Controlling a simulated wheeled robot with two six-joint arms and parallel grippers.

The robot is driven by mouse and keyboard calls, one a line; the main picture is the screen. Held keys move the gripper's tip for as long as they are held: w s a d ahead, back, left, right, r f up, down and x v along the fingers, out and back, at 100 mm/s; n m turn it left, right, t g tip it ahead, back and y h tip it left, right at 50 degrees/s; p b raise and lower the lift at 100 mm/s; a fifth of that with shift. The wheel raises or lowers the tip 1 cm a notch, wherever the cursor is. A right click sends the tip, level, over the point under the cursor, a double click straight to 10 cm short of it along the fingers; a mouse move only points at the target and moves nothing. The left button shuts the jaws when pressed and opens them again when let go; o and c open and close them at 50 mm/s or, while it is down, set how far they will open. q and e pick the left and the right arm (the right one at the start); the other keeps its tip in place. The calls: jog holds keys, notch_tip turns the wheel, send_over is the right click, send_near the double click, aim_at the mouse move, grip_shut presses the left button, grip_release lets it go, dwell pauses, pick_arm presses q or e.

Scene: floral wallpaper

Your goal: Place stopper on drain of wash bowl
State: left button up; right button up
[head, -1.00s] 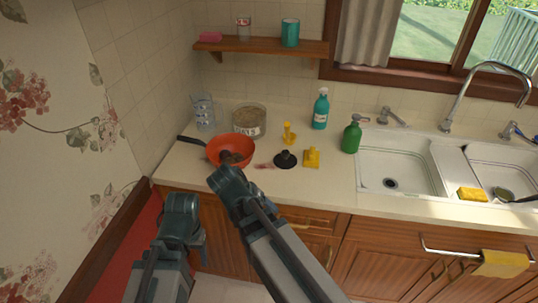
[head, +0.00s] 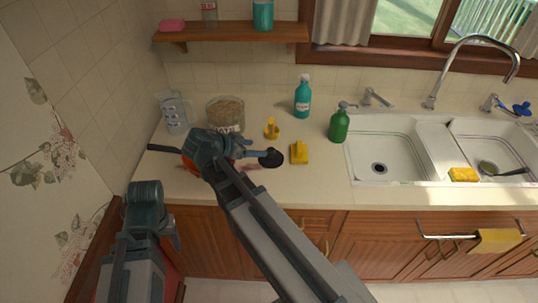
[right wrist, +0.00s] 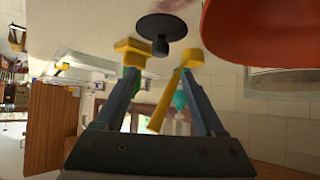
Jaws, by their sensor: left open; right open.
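The black stopper (head: 270,159), a disc with a knob, lies on the counter. The right wrist view also shows the stopper (right wrist: 160,27), its knob just beyond and between the fingertips. My right gripper (head: 258,149) is open beside the stopper, with nothing held. My left gripper (head: 172,238) is open and low in front of the counter, away from the objects. The white double wash bowl (head: 357,150) is to the right, with a dark drain (head: 379,168) uncovered in its left basin. The right basin's drain is partly hidden by a dark utensil.
A red pan (head: 190,165) is partly hidden behind my right arm. A yellow block (head: 300,153), a yellow item (head: 271,129), a green bottle (head: 339,125) and a teal bottle (head: 302,98) stand nearby. A yellow sponge (head: 463,174) is at the sink. Counter in front of the block is clear.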

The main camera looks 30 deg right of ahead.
jog(key=b, duration=0.4)
send_near(276, 154)
jog(key=d, duration=0.1)
jog(key=w+d, duration=0.1)
jog(key=shift+d+f, duration=0.15)
jog(key=shift+d, duration=0.15)
jog(key=shift+w+d+f, duration=0.1)
jog(key=shift+d+f, duration=0.15)
jog(key=shift+d, duration=0.35)
jog(key=shift+f, duration=0.1)
jog(key=b+x, duration=0.3)
jog(key=x, duration=0.1)
jog(key=shift+f, duration=0.2)
jog(key=shift+d+f+b, duration=0.15)
jog(key=shift+d+b, duration=0.15)
jog(key=shift+d, duration=0.15)
jog(key=shift+c, duration=0.2)
grip_shut()
